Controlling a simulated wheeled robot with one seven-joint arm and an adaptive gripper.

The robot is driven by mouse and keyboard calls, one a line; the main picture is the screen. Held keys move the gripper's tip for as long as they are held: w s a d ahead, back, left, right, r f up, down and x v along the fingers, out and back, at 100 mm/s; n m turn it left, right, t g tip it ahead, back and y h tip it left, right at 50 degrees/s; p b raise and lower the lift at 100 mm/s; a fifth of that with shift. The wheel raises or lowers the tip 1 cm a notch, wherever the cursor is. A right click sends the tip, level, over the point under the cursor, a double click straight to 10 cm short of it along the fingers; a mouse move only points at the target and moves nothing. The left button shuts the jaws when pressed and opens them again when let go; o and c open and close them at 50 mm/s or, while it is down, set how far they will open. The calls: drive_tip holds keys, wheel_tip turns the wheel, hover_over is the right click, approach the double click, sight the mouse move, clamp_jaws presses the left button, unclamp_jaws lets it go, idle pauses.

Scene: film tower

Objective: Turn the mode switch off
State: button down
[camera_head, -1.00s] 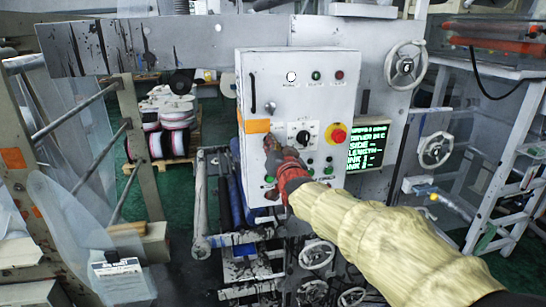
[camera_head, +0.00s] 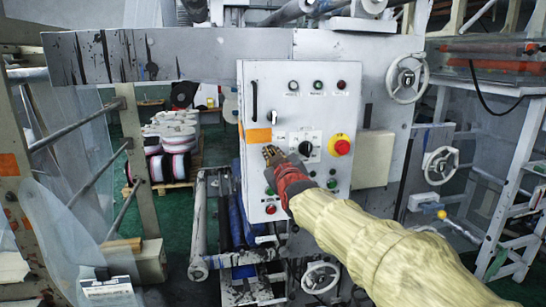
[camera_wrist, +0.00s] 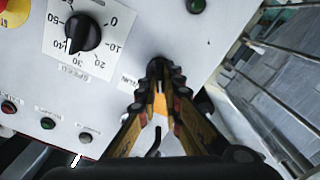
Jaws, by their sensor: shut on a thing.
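My gripper (camera_head: 270,155) is at the left middle of the grey control panel (camera_head: 300,72), left of the black speed dial. In the wrist view its fingertips (camera_wrist: 159,68) close on a small dark knob, the mode switch, beside a partly hidden printed label. The fingers cover nearly all of the switch, so its pointer angle cannot be read. In the head view the switch is hidden behind my gripper. The white-rimmed lamp (camera_head: 293,86) at the panel's top left is dark. The display box (camera_head: 372,158) right of the panel shows no lit text.
The black speed dial (camera_wrist: 83,33) is close beside my fingers. A red emergency button on yellow (camera_head: 341,146) is right of the dial. Several push buttons sit below. Handwheels (camera_head: 407,78) and a ladder (camera_head: 510,180) stand at right, rolls (camera_head: 168,130) at left.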

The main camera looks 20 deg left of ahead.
drive_tip(key=shift+f+n, duration=0.1)
drive_tip(key=shift+n, duration=1.4)
drive_tip(key=c, duration=2)
unclamp_jaws()
drive_tip(key=shift+o, duration=0.2)
drive_tip(key=v, duration=1.2)
